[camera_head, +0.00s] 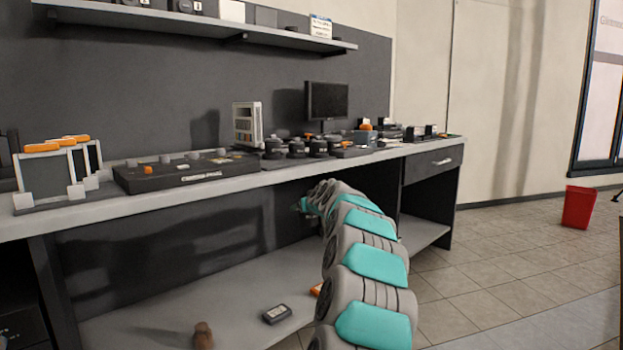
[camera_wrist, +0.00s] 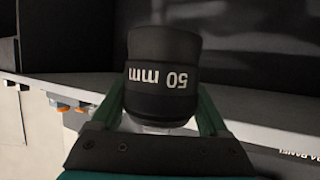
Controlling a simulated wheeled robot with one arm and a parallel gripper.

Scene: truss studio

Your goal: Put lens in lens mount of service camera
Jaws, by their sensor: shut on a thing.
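The lens (camera_wrist: 163,70) is a black cylinder with "50 mm" in white, upside down in the wrist view. My gripper (camera_wrist: 161,98) is shut on it, with one green finger at each side. In the head view my arm reaches out low before the bench, and its far end (camera_head: 308,204) is below the bench top's front edge; the lens cannot be made out there. Several dark round lens-like pieces (camera_head: 296,148) stand on the bench. Small black devices (camera_head: 420,131) stand at its right end; I cannot tell which one is the service camera or see its mount.
The long bench top (camera_head: 225,184) has a dark panel (camera_head: 185,173), framed stands with orange tops (camera_head: 62,170) and a monitor (camera_head: 327,100). A lower shelf (camera_head: 190,305) holds a small dark box (camera_head: 276,314). A red bin (camera_head: 579,207) stands on open floor at right.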

